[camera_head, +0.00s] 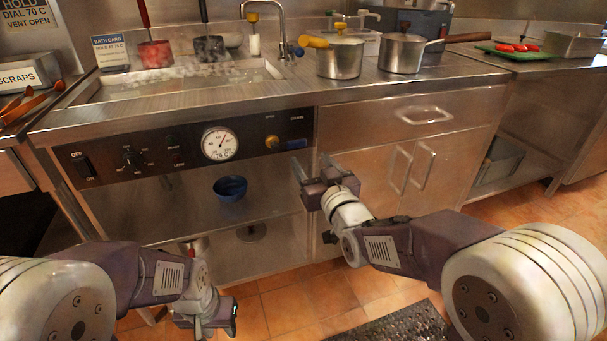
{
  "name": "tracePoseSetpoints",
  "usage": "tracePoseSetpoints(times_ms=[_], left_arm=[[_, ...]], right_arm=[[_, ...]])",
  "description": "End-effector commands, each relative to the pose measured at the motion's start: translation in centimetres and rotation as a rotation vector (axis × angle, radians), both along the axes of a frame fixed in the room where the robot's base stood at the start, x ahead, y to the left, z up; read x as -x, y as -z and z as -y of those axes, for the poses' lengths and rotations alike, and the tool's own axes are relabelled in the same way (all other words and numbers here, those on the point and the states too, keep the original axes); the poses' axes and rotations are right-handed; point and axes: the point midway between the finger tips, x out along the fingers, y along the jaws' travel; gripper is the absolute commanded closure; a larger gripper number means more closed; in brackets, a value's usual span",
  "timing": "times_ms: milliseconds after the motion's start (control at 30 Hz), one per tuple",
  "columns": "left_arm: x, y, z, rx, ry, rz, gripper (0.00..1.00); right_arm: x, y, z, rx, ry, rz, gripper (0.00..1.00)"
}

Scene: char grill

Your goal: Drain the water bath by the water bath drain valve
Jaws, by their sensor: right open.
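The water bath (112,91) is a steel basin sunk into the counter at the back left, with steamy, pale water in it. The water bath drain valve (293,144) sits at the right end of the black front panel. It has a brass hub and a blue lever pointing right, roughly level. My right gripper (313,170) is open and empty, just below and to the right of the blue lever, its fingers pointing up and apart from it. My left gripper (205,318) hangs low at the bottom left, far from the valve; its fingers are unclear.
A blue bowl (230,188) stands on the shelf under the panel. Cabinet doors (412,170) with handles are to the right. Two steel pots (340,60) stand on the counter above. A dark mat (395,325) lies on the floor.

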Motion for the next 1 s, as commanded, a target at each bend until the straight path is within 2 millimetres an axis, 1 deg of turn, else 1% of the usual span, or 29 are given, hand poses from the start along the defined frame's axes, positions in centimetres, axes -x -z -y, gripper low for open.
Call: tracePoseSetpoints(times_ms=[33, 133, 233, 500, 633, 767, 967, 1000], left_arm=[[0.0, 0.3, 0.0, 0.0, 0.0, 0.001, 0.64], [0.0, 0.0, 0.0, 0.0, 0.0, 0.001, 0.64], [0.0, 0.3, 0.0, 0.0, 0.0, 0.001, 0.64], [0.0, 1.9, 0.0, 0.0, 0.0, 0.0, 0.64], [0.0, 2.3, 0.0, 0.0, 0.0, 0.0, 0.64], [0.0, 2.4, 0.0, 0.0, 0.0, 0.0, 0.64], [0.0, 2.4, 0.0, 0.0, 0.0, 0.0, 0.64], [0.0, 2.4, 0.0, 0.0, 0.0, 0.0, 0.64]], right_arm=[[0.0, 0.3, -0.1, 0.0, -0.002, 0.0, 0.41], [0.0, 0.0, -0.1, 0.0, -0.002, 0.0, 0.41], [-0.8, 0.1, -0.4, 0.0, -0.002, 0.0, 0.41], [-6.1, 0.3, -2.1, 0.0, -0.001, 0.0, 0.41], [-7.8, 0.2, -2.6, 0.0, -0.001, -0.001, 0.41], [-8.5, 0.1, -2.8, 0.001, -0.001, -0.002, 0.41], [-8.6, 0.0, -2.9, 0.001, -0.001, -0.002, 0.41], [-8.6, 0.0, -2.9, 0.001, -0.001, -0.002, 0.44]])
